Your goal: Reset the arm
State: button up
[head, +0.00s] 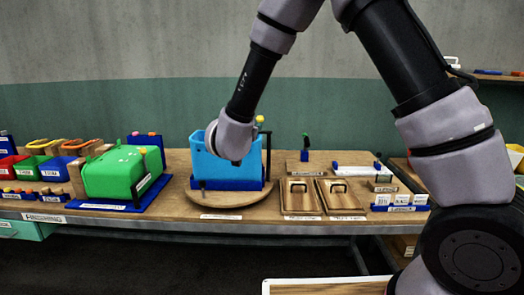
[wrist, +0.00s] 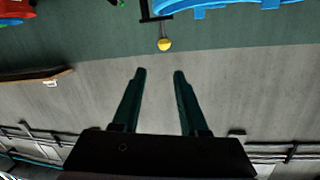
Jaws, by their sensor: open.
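My gripper (wrist: 160,74) shows in the wrist view with two dark green fingers apart and nothing between them. In the head view my wrist is in front of the blue press (head: 213,172), and the gripper's fingers are hidden. The blue press stands on a round wooden base, with a yellow knob (head: 260,119) above its right side. In the wrist view, the yellow knob (wrist: 165,44) is beyond the fingertips, apart from them, and a blue edge (wrist: 225,4) shows at the top.
Two wooden trays (head: 300,196) and (head: 340,196) lie right of the blue press. White labelled blocks (head: 400,199) stand near the right end. The space above the table's left is clear.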

jog(key=d+r+g+y, duration=0.3)
jog(key=d+r+y, duration=0.3)
jog(key=d+r, duration=0.7)
jog(key=s+d+g, duration=0.3)
jog(key=s+d, duration=0.4)
jog(key=s, duration=0.6)
jog(key=s+d+g, duration=0.3)
jog(key=s+d, duration=0.5)
jog(key=s, duration=0.5)
jog(key=shift+h, duration=0.4)
